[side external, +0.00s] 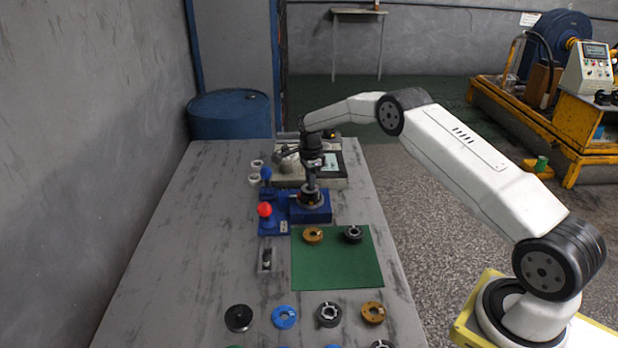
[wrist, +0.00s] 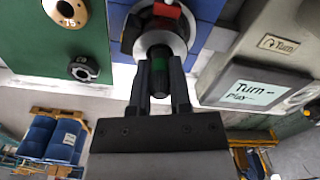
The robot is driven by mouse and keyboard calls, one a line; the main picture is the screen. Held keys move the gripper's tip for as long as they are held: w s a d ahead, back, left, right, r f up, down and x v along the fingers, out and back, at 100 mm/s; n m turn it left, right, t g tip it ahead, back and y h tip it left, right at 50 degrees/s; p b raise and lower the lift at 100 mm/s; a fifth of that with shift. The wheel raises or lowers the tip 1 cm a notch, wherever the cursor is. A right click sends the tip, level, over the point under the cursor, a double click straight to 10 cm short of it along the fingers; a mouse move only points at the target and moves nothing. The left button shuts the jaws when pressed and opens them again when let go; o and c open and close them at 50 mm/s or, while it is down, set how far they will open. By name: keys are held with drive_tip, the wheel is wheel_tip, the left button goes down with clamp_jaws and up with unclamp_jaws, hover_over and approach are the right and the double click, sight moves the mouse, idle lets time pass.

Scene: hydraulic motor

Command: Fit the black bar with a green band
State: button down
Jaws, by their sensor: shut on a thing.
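The black bar with a green band (wrist: 159,68) stands between my gripper's fingers (wrist: 159,100) in the wrist view, and its far end meets a round grey metal part (wrist: 176,37). That part sits on the blue block (side external: 318,216) on the table. In the side view my gripper (side external: 311,180) points down right over the blue block. My gripper is shut on the bar. How deep the bar sits in the metal part cannot be told.
A green mat (side external: 336,270) holds an orange ring (side external: 313,235) and a black ring (side external: 353,234). A red-knobbed lever (side external: 265,210) and a blue knob (side external: 266,173) stand left of the block. A machine with a "Turn" label (wrist: 245,84) stands close by. Several rings lie at the front.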

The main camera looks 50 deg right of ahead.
idle(0.3)
drive_tip(key=shift+c, duration=0.3)
unclamp_jaws()
drive_tip(key=shift+r, duration=0.2)
drive_tip(key=shift+r, duration=2.85)
drive_tip(key=shift+r, duration=0.1)
